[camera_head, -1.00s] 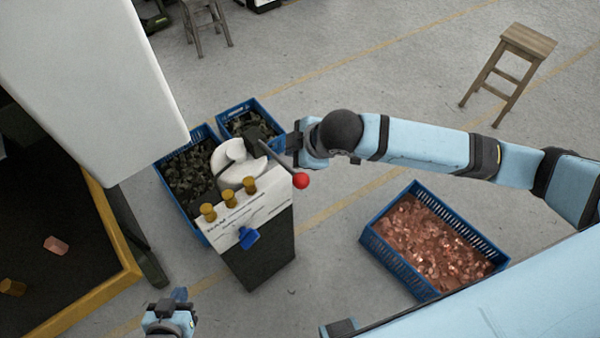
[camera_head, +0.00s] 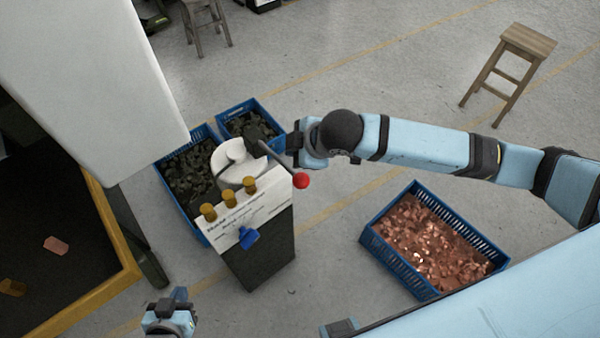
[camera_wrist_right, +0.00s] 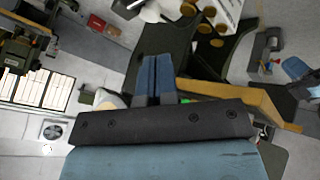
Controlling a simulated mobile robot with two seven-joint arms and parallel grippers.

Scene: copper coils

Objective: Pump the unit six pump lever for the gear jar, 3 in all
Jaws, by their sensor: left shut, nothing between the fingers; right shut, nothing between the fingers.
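The pump unit (camera_head: 258,250) is a dark cabinet with a white slanted top. It carries brass-coloured caps (camera_head: 230,199), a blue piece (camera_head: 249,237) on the front and a white rounded part (camera_head: 235,160) behind. A thin dark lever with a red knob (camera_head: 302,181) slants at its right. My right gripper (camera_head: 293,143) is shut and empty by the lever's upper part; I cannot tell if it touches. Its shut fingers show in the right wrist view (camera_wrist_right: 156,75). My left gripper (camera_head: 180,296) is shut and empty, low at front left. I cannot make out which part is the gear jar.
Blue crates (camera_head: 245,108) of dark scrap stand behind the unit. A blue crate (camera_head: 390,252) of copper pieces stands at right. A wooden stool (camera_head: 528,42) is at the far right. A yellow-edged dark bin (camera_head: 75,315) is at left. Floor between is clear.

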